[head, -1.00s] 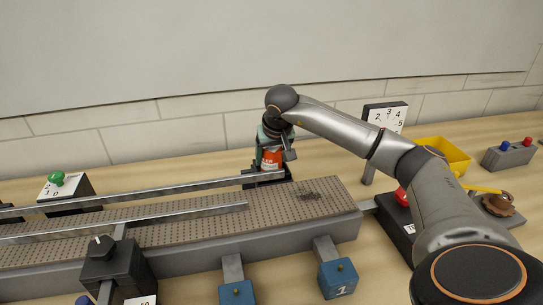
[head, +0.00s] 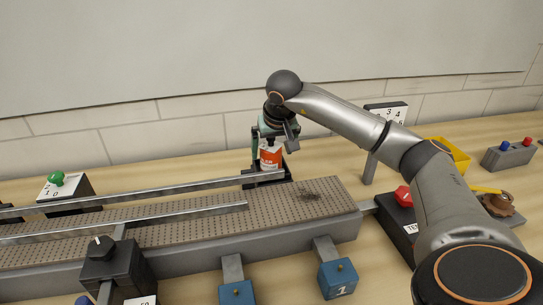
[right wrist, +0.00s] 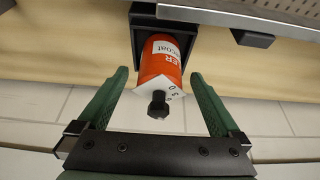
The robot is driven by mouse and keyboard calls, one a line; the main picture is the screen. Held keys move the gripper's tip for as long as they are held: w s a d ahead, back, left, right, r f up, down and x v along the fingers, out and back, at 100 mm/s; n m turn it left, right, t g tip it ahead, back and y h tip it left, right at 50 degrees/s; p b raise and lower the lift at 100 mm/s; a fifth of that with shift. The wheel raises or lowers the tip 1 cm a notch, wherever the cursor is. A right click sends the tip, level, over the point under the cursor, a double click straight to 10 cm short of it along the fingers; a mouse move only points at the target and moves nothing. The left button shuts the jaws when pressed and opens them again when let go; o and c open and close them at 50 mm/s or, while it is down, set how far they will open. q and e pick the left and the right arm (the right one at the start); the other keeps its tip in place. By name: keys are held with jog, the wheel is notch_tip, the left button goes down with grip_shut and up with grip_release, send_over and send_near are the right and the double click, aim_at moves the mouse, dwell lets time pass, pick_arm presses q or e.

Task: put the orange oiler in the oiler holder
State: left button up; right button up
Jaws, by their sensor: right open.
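The orange oiler (head: 271,157), with a white label and top, stands at the back edge of the conveyor. In the right wrist view the oiler (right wrist: 165,62) shows its black tip. It sits inside a dark square bracket, which looks like the oiler holder (right wrist: 146,17); the bracket also shows in the head view (head: 287,173). My right gripper (head: 270,138) is open around the top of the oiler. In the right wrist view its green fingers (right wrist: 160,82) stand apart on both sides, with gaps to the oiler. My left gripper is not in view.
The conveyor (head: 200,226) with metal rails (head: 170,190) runs in front of the bracket. A dial display (head: 388,113), a yellow bin (head: 450,157) and a box with a red button (head: 404,196) are to the right. The wall (head: 180,123) is close behind.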

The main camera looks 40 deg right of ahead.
jog(key=v, duration=0.8)
jog(key=shift+r, duration=0.2)
jog(key=shift+a, duration=0.1)
